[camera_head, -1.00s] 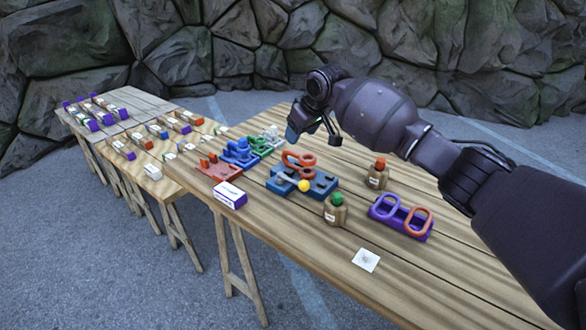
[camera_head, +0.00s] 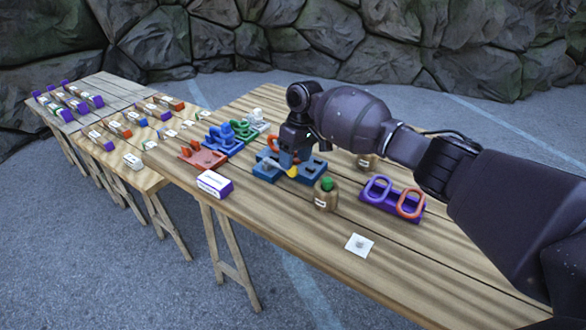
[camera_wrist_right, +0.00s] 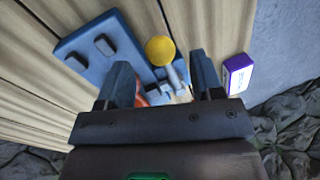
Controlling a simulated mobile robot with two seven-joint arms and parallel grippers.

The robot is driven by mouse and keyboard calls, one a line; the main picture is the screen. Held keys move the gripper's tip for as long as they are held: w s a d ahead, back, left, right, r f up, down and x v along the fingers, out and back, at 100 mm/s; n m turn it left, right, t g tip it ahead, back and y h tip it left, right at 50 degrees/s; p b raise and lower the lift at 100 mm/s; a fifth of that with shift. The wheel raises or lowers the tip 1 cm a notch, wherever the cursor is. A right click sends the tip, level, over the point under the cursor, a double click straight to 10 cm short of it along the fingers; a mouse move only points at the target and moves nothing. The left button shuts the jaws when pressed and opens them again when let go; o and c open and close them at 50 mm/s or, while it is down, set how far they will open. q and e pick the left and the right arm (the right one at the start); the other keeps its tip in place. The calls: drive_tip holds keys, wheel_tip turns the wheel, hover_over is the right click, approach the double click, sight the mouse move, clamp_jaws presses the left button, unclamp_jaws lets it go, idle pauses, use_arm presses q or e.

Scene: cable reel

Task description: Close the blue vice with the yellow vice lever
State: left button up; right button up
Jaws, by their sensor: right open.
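The blue vice (camera_head: 312,169) stands on the near table, with a yellow ball (camera_head: 292,172) on its lever near the front. In the right wrist view, the vice's blue base (camera_wrist_right: 85,35) is at upper left, and the yellow ball (camera_wrist_right: 160,49) tops a grey lever (camera_wrist_right: 173,76). My right gripper (camera_head: 289,161) is over the vice, pointing down, and hides part of it. Its two fingers (camera_wrist_right: 163,80) are apart, with the lever and an orange part (camera_wrist_right: 155,95) seen between them. I cannot tell whether they touch anything. My left gripper is not in view.
A brown bottle with a green cap (camera_head: 326,194) stands close to the vice's right. A purple holder with purple and orange rings (camera_head: 393,197) is farther right. A white and purple box (camera_head: 215,184) and several coloured fixtures lie left. The front right tabletop is mostly clear.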

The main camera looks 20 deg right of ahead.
sight(294, 166)
drive_tip(key=shift+s+a+f, duration=0.1)
drive_tip(key=shift+a+f, duration=0.05)
drive_tip(key=shift+f, duration=0.7)
drive_tip(key=shift+s+a+f, duration=0.1)
drive_tip(key=shift+a+f, duration=0.05)
drive_tip(key=shift+f, duration=0.65)
drive_tip(key=shift+c, duration=0.2)
clamp_jaws()
